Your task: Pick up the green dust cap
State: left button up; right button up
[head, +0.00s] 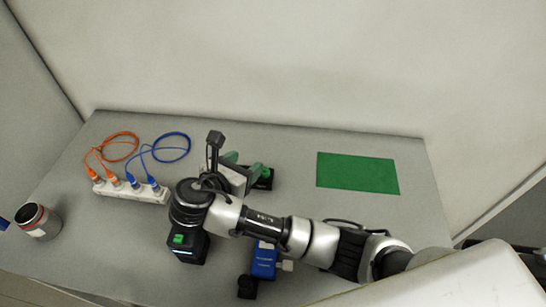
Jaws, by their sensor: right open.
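My right gripper (245,164) reaches in over the middle of the bench, its pale green fingers apart and pointing to the back right. Close to its fingertips is a low black piece with a small bright green part (265,172), which may be the green dust cap. The fingers partly hide it, and I cannot tell whether they touch it. A black box (190,250) below my wrist has a bright green square on top and a thin light strip in front. My left gripper is not in view.
A white power strip (150,192) with orange and blue cables stands at the left. A dark-topped can (38,225) stands at the far left. A blue device (264,262) sits below my right forearm. A green mat (357,172) lies empty at the back right, with clear bench around it.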

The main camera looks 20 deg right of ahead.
aim_at(262, 179)
jog(key=f, duration=0.7)
jog(key=shift+w+d+f, duration=0.3)
jog(key=shift+d+f, duration=0.05)
jog(key=shift+w+d+f, duration=0.25)
jog(key=shift+w+d, duration=0.1)
jog(key=shift+d, duration=0.05)
jog(key=x, duration=0.5)
jog(key=shift+w+d+p, duration=0.15)
jog(key=shift+p, duration=0.25)
jog(key=shift+c, duration=0.6)
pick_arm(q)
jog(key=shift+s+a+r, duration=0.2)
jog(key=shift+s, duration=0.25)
pick_arm(e)
jog(key=c, duration=0.8)
